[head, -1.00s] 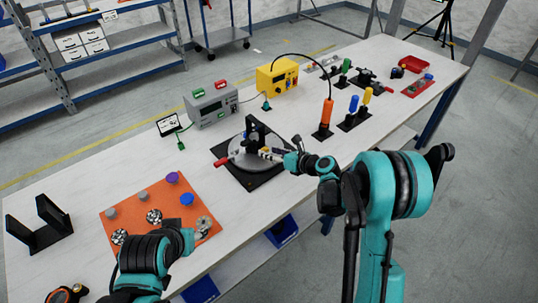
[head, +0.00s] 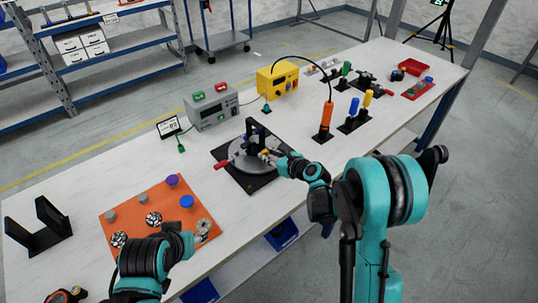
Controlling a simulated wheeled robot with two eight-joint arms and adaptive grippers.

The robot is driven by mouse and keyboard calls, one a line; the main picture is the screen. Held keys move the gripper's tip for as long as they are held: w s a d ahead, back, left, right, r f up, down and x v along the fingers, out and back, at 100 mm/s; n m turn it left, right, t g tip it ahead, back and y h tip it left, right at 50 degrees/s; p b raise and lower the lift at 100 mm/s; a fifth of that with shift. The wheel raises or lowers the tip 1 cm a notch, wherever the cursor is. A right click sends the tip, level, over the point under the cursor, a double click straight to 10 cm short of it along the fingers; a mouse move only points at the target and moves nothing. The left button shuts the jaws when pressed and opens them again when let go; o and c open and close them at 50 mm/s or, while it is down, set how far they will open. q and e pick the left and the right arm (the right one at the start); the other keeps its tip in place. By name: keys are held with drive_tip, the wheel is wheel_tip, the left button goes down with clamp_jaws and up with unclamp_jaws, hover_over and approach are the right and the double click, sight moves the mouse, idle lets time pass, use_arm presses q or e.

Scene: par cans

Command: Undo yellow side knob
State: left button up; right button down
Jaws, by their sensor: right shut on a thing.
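The fixture is a grey round plate (head: 240,163) on a black square base (head: 254,187), with a dark upright bracket (head: 251,130) on it. A red handle (head: 222,163) sticks out at its left. My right gripper (head: 268,155) is at the fixture's right side, shut on a small yellow knob (head: 264,152); the fingers hide most of it. My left gripper (head: 203,230) is at the right edge of the orange mat (head: 135,207), apart from the fixture. Its fingers are too small and overlapped to tell open from shut.
Knobs and patterned discs sit on the orange mat, including a blue knob (head: 186,201). Behind the fixture stand a grey meter box (head: 212,108) and a yellow box (head: 278,79). An orange-handled tool (head: 326,118) stands to the right.

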drive_tip(key=shift+n+t, duration=0.3)
drive_tip(key=shift+n, duration=0.2)
drive_tip(key=c, duration=1.2)
unclamp_jaws()
drive_tip(key=shift+s, duration=0.1)
drive_tip(key=v, duration=1.1)
drive_tip(key=shift+s+r, duration=0.3)
drive_tip(key=shift+s, duration=0.05)
drive_tip(key=shift+d, duration=0.1)
